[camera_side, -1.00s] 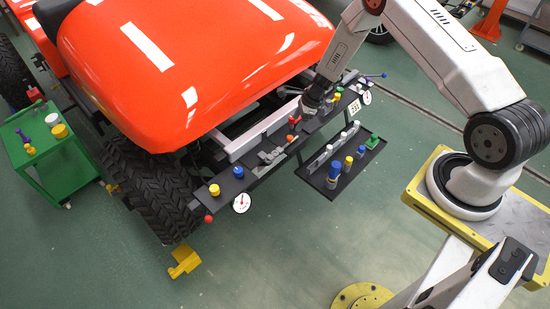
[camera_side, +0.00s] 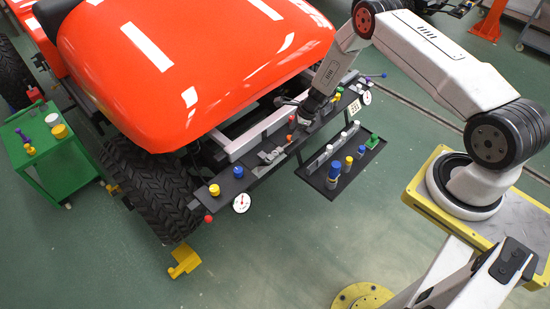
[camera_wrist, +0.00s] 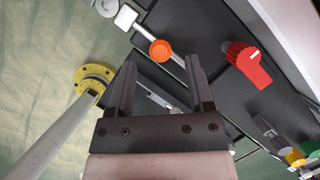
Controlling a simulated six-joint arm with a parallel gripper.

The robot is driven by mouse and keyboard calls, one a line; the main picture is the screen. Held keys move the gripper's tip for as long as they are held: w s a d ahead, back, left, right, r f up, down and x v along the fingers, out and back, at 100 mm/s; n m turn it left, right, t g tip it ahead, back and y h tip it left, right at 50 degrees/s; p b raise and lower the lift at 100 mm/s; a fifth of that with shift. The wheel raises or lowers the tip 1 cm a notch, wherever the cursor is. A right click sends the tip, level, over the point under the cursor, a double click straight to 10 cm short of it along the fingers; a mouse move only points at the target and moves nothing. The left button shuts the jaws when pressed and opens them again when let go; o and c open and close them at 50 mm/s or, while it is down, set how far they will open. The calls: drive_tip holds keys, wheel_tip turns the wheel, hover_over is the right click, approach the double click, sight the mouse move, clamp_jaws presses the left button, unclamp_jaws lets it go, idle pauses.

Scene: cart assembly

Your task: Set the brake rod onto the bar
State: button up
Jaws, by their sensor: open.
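The black bar (camera_side: 262,171) runs along the front of the orange vehicle, with small parts on its top. My gripper (camera_side: 304,117) is low over the middle of the bar in the side view. In the wrist view my gripper (camera_wrist: 158,72) is open, its two dark fingers apart and nothing held between them. A thin pale rod (camera_wrist: 141,33) with a white block at one end and an orange round end lies beyond the fingertips; I cannot tell whether it is the brake rod. A red knob (camera_wrist: 246,64) sits on a dark surface to the right of the fingers.
A black tray (camera_side: 315,178) with blue, yellow and green parts stands in front of the bar. A green cart (camera_side: 65,170) is at the left. Yellow and blue pegs and a white gauge (camera_side: 241,203) are at the bar's left end. Open floor lies in front.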

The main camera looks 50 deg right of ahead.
drive_tip(key=shift+x, duration=1.95)
clamp_jaws()
drive_tip(key=shift+s, duration=0.1)
